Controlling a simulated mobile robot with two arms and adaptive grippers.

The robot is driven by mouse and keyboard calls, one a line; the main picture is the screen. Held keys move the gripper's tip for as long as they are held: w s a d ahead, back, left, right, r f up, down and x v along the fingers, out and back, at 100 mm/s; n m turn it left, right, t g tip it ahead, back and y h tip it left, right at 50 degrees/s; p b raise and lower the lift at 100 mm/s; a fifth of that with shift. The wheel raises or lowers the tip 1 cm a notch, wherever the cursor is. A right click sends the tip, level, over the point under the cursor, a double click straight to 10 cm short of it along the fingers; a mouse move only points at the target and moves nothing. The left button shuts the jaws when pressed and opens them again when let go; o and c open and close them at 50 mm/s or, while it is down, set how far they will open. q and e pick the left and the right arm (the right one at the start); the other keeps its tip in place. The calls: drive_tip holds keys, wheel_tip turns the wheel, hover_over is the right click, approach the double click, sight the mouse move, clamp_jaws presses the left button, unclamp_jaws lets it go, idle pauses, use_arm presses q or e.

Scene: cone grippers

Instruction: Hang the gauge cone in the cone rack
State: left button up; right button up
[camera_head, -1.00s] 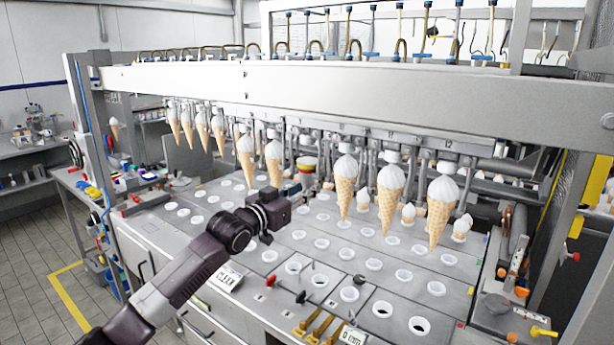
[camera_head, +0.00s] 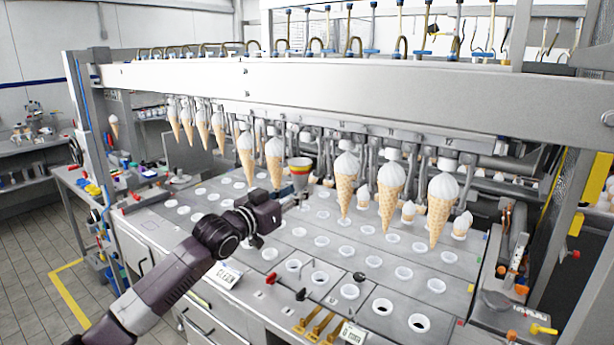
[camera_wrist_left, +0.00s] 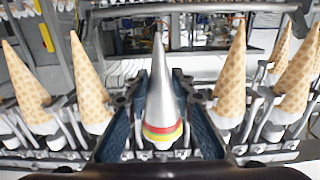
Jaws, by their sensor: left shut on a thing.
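My right gripper is not in view.
Waffle cones hang left (camera_head: 246,157) and right (camera_head: 346,184) of the gap, and flank the gauge cone closely in the wrist view. Below is a metal deck (camera_head: 295,225) with rows of round white-rimmed holes. A long white beam (camera_head: 330,85) crosses above the rack.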

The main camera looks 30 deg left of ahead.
use_arm(q)
drive_tip(key=shift+s+a+b, duration=0.15)
drive_tip(key=shift+s+b, duration=0.2)
drive_tip(key=shift+s, duration=2.25)
